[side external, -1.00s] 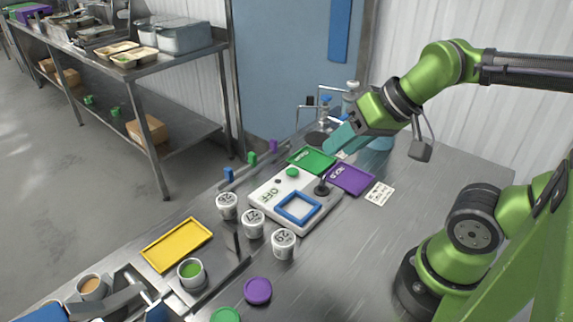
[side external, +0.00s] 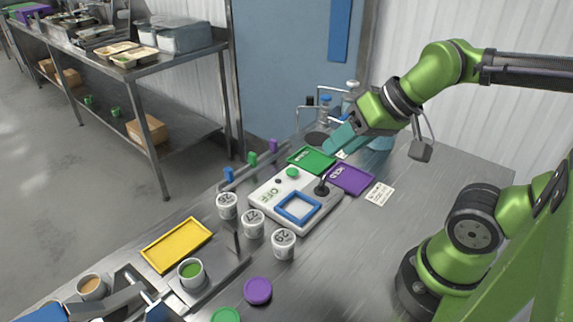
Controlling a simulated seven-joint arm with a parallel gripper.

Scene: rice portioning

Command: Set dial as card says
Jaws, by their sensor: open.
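A pale control box (side external: 265,190) sits on the steel table and its face reads "OFF". A black knob on a stalk (side external: 321,187) stands at its right corner, with a green button (side external: 292,172) at its far side. Which part is the dial I cannot tell for sure. A small white card (side external: 379,194) with dark print lies flat to the right; its text is too small to read. My gripper (side external: 338,142), with teal fingers, is open above the far end of the box, apart from the knob. Its fingertips overlap closely in this view.
A green mat (side external: 311,158) and a purple mat (side external: 353,179) lie behind the box. Numbered white cups (side external: 253,224) stand in front, near a yellow tray (side external: 176,245). A purple disc (side external: 258,291) lies nearer. Bottles and piping stand behind my gripper. The table's right side is clear.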

